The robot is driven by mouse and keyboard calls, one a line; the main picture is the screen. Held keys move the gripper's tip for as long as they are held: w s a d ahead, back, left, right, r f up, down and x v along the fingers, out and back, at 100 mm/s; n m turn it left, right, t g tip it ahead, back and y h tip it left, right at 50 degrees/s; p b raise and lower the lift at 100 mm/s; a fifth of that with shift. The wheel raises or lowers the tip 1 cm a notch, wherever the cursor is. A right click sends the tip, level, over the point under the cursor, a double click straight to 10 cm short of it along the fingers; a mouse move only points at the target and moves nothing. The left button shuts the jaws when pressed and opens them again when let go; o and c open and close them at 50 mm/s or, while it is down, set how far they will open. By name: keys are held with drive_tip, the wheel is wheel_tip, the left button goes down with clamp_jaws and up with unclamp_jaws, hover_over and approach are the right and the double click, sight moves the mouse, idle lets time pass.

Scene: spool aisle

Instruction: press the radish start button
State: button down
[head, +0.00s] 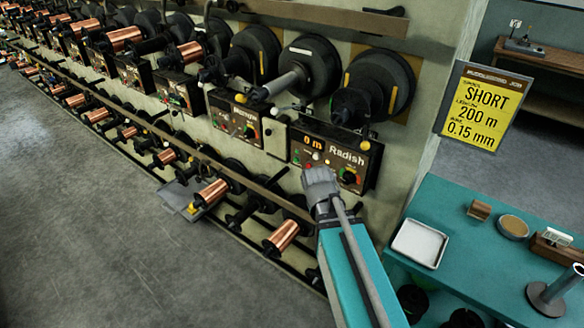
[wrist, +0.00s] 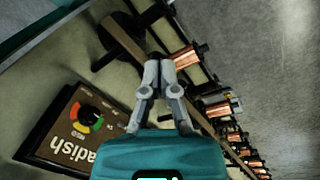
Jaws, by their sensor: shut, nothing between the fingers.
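The Radish control box (head: 345,158) is a dark box on the wall with an "0 m" display and the name Radish. Its dial has a coloured red, orange and green ring, seen in the wrist view (wrist: 88,112). My gripper (head: 318,176) is in front of the box's lower left part in the head view and hides some of it. In the wrist view my gripper (wrist: 160,66) is shut and empty, with the box to its left. I cannot make out which part is the start button; contact is not visible.
Similar control boxes such as this one (head: 235,117) and dark spools line the wall to the left. Copper spools (head: 283,236) hang below along a rail. A teal bench (head: 470,265) with a white tray (head: 419,243) stands right. A yellow sign (head: 482,106) reads SHORT 200 m.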

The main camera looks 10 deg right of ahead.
drive_tip(key=w+d+f+n+t+h+b, duration=0.15)
drive_tip(key=w+f+n+h+b, duration=0.25)
drive_tip(key=w+f+n+b, duration=0.4)
drive_tip(key=n+t+h+b, duration=0.7)
drive_tip(key=n+t+b, duration=0.4)
drive_tip(key=n+b, duration=0.7)
approach(295, 160)
drive_tip(key=s+a+m+b, duration=0.1)
drive_tip(key=s+a, duration=0.3)
drive_tip(key=shift+a, duration=0.3)
drive_tip(key=x, duration=1.3)
drive_tip(key=shift+w+d+f, duration=0.2)
drive_tip(key=shift+d, duration=0.2)
